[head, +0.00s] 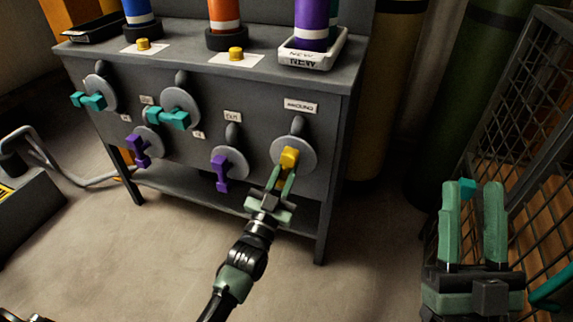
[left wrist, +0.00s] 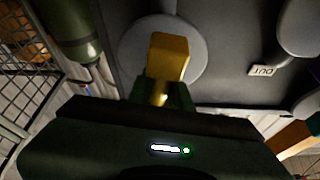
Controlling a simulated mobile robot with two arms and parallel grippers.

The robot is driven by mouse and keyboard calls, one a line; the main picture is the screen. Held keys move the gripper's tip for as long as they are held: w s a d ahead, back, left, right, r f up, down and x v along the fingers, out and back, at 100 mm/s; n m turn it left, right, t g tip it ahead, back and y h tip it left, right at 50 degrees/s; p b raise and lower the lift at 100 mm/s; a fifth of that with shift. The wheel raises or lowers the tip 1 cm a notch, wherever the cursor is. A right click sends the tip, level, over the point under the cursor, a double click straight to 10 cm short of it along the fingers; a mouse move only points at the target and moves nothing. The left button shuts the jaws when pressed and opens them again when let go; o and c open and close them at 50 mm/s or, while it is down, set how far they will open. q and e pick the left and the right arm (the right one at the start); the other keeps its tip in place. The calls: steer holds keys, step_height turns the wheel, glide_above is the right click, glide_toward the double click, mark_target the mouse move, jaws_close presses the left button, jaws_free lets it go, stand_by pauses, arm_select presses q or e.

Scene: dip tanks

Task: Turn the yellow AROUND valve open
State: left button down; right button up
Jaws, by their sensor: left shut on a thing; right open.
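The yellow valve handle (head: 289,158) sits on a round grey disc (head: 306,150) at the right of the grey cabinet front, below the AROUND label (head: 300,106). My left gripper (head: 281,178) is shut on the lower part of the yellow handle. In the left wrist view the yellow handle (left wrist: 168,58) rises from between the fingers (left wrist: 163,96) in front of its disc (left wrist: 136,50). The fingers hide its lower end. My right gripper (head: 473,222) is open, at the lower right, away from the cabinet.
Purple handles (head: 221,174) and teal handles (head: 168,118) sit left of the yellow one. A white NEW tray (head: 311,55) with a purple cylinder (head: 312,20) stands on top. A mesh cage (head: 525,110) is at the right. The floor (head: 370,270) in front is clear.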

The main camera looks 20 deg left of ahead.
arm_select(q)
steer(key=shift+n+y+p, duration=0.4)
steer(key=shift+n+y, duration=0.4)
steer(key=shift+n, duration=0.8)
arm_select(e)
steer(key=shift+w+a+f+g+h, duration=0.1)
steer(key=shift+w+f+g+h, duration=0.15)
steer(key=shift+w+f+g, duration=0.4)
steer(key=shift+w+d+f+g+h, duration=0.15)
steer(key=shift+w+f+g, duration=0.25)
steer(key=shift+f, duration=0.4)
steer(key=shift+w+a+f+g+h, duration=0.15)
steer(key=shift+w+f+g+h, duration=0.15)
steer(key=shift+w+f+g, duration=0.3)
steer(key=shift+f, duration=0.1)
arm_select(q)
steer(key=c, duration=1.3)
jaws_free()
steer(key=shift+s+f, duration=0.2)
steer(key=shift+s, duration=0.1)
steer(key=shift+p+v, duration=0.75)
steer(key=shift+v, duration=2.8)
arm_select(e)
step_height(320, 180, down, 6)
steer(key=w+g+h, duration=0.1)
steer(key=g, duration=0.2)
steer(key=shift+w+d, duration=0.2)
steer(key=shift+w, duration=0.15)
arm_select(q)
steer(key=shift+d+r, duration=0.1)
